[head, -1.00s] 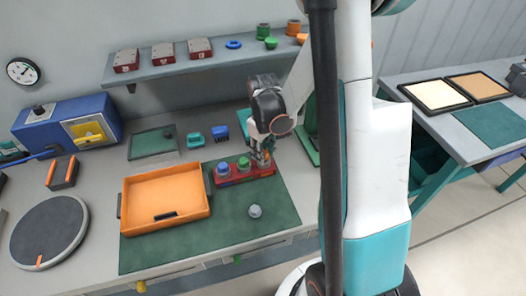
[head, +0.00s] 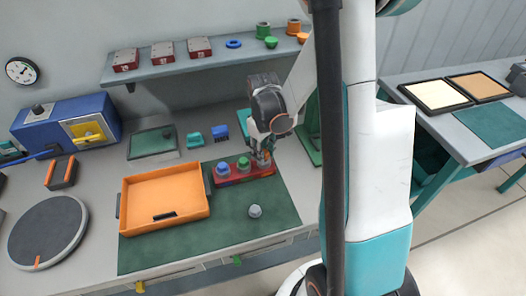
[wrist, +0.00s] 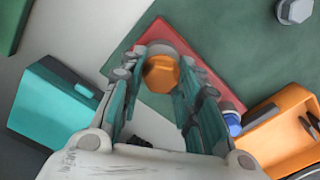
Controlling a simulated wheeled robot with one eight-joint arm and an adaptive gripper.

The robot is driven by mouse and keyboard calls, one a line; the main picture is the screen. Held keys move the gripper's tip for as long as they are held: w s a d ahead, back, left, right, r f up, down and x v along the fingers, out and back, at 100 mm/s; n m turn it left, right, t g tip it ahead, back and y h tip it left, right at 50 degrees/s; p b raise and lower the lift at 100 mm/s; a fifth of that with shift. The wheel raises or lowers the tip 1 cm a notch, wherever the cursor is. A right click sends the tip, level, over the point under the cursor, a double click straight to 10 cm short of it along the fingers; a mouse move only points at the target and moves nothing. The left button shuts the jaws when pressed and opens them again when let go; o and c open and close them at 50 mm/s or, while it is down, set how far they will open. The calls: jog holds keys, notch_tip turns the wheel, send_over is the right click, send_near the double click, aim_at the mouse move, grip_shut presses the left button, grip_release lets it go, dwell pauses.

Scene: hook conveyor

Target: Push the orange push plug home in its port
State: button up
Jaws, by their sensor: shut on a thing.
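The orange push plug (wrist: 162,74) shows between my fingers in the wrist view, over the end of the red port block (wrist: 205,72). My gripper (wrist: 158,82) is shut on the plug, with one finger on each side. In the head view my gripper (head: 263,160) points down at the right end of the red block (head: 232,179), and its fingers hide most of the plug there. A blue plug (head: 222,169) and a green plug (head: 243,163) stand in the block to the left. How deep the orange plug sits is hard to tell.
An orange tray (head: 140,220) lies left of the block on the green mat (head: 250,238). A grey hex piece (head: 255,211) lies in front on the mat. A teal block (head: 194,140) and a blue piece (head: 220,132) stand behind.

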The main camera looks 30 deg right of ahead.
jog(key=shift+f+b, duration=0.35)
jog(key=shift+b, duration=0.05)
dwell(0.5)
jog(key=o, duration=1)
jog(key=shift+c, duration=0.2)
notch_tip(320, 180, up, 12)
